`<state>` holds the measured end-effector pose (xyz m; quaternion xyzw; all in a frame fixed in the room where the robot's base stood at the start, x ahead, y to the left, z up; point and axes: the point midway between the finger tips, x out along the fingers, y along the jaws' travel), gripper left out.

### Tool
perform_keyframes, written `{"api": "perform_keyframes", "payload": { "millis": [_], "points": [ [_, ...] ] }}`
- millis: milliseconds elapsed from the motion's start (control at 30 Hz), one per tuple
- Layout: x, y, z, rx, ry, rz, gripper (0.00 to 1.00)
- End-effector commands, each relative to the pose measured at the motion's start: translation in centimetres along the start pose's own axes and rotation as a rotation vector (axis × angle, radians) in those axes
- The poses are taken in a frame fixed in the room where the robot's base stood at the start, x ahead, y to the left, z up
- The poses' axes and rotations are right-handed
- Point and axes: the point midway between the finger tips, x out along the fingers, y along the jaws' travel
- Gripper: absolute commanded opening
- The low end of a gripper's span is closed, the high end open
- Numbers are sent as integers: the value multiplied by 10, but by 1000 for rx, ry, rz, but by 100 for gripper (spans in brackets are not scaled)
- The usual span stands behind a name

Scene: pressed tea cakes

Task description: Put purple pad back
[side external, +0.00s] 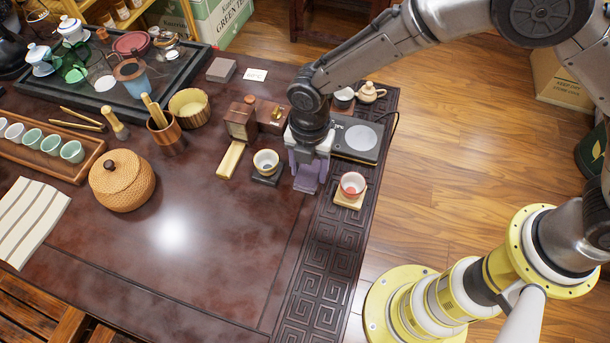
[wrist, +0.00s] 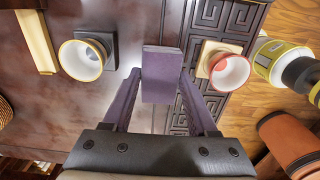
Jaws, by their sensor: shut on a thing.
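The purple pad (wrist: 161,75) is a flat block between my fingertips in the wrist view. My gripper (wrist: 160,88) is shut on it, with purple fingers on both sides. In the side external view my gripper (side external: 308,180) points down near the table's right border, between two cups. The pad is hard to tell from the purple fingers there.
A black scale (side external: 357,152) lies behind my gripper, with a small teapot (side external: 369,93) beyond. A brown wooden box (side external: 240,120) and a pale wooden bar (side external: 231,160) are at the left. A woven basket (side external: 122,182) stands farther left. The front tabletop is clear.

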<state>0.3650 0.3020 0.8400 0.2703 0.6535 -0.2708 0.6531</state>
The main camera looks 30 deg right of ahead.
Motion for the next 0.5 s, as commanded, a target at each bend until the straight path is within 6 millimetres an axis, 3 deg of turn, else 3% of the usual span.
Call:
{"api": "perform_keyframes", "payload": {
  "millis": [500],
  "points": [
    [41, 9, 1, 0, 0, 1, 14]
  ]
}}
